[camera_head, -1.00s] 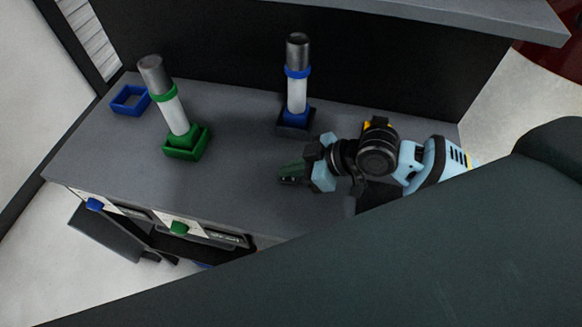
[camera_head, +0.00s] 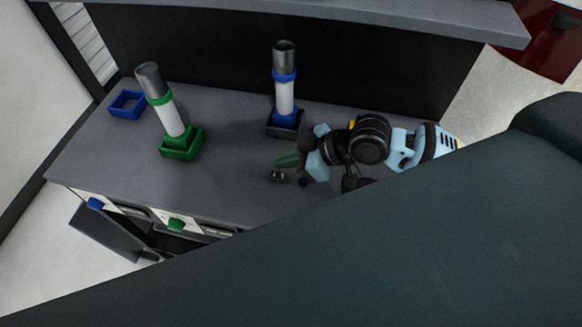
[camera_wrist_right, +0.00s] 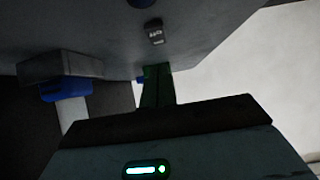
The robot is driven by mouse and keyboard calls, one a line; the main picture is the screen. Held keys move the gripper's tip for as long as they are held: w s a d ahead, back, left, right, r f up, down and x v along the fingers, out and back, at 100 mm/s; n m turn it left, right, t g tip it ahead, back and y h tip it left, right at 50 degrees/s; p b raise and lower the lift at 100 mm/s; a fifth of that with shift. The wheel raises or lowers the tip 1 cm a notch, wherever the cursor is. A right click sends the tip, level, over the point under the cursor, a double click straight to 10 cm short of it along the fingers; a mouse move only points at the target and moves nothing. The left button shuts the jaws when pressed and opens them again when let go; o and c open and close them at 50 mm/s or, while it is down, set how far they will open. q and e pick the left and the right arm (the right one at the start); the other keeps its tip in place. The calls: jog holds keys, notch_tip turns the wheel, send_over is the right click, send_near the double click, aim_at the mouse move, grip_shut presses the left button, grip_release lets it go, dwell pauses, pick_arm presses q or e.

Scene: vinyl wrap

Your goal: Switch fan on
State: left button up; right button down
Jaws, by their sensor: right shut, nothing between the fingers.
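A small dark switch-like box (camera_head: 277,176) with pale marks sits on the grey tabletop. It also shows in the right wrist view (camera_wrist_right: 156,35), above the fingertips. I cannot tell for sure whether it is the fan's switch, and no fan is clearly recognisable. My right gripper (camera_head: 286,160) has green fingers, shut and empty, just behind the box in the head view. In the right wrist view the shut fingers (camera_wrist_right: 157,78) point towards the box, with a gap in the picture between them. Whether they touch it cannot be told. My left gripper is not in view.
A white roll in a green holder (camera_head: 172,120) and one in a dark holder with blue rings (camera_head: 286,97) stand upright on the grey counter (camera_head: 228,165). An empty blue square frame (camera_head: 143,105) lies at the back left. Blue (camera_head: 95,203) and green (camera_head: 175,224) knobs are on the front.

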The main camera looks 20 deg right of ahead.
jog(key=d+r, duration=0.1)
jog(key=s+d+r, duration=0.1)
jog(key=r, duration=0.1)
jog(key=shift+d+b, duration=0.1)
jog(key=shift+b, duration=0.2)
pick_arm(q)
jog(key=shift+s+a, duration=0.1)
pick_arm(e)
jog(key=r+v, duration=0.1)
jog(key=v, duration=0.5)
jog(key=shift+s+r, duration=0.1)
jog(key=shift+r, duration=0.05)
